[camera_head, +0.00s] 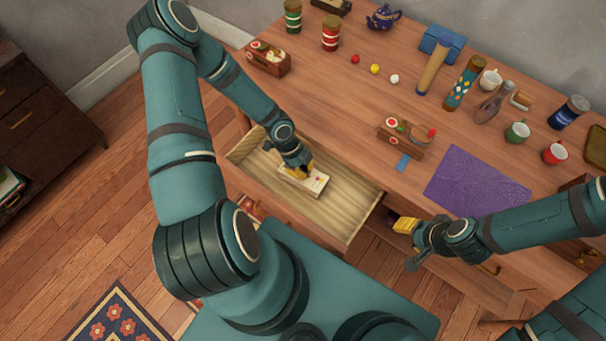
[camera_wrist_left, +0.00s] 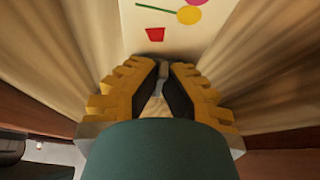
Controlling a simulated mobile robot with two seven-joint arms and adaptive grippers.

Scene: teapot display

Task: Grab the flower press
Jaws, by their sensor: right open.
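The flower press (camera_head: 314,186) is a flat cream block with a small picture on its face. It lies in the open wooden drawer, and its cream face with a red pot, green stem and yellow and pink shapes fills the top of the left wrist view (camera_wrist_left: 185,42). My left gripper (camera_head: 304,172) reaches down into the drawer at the press's upper edge. Its yellow fingertips (camera_wrist_left: 160,68) have a narrow gap with something pale between them; whether they grip the press is unclear. My right gripper (camera_head: 404,225) is open in front of the desk, away from the press.
The drawer (camera_head: 348,207) is pulled out and otherwise looks bare; its walls surround my left gripper.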

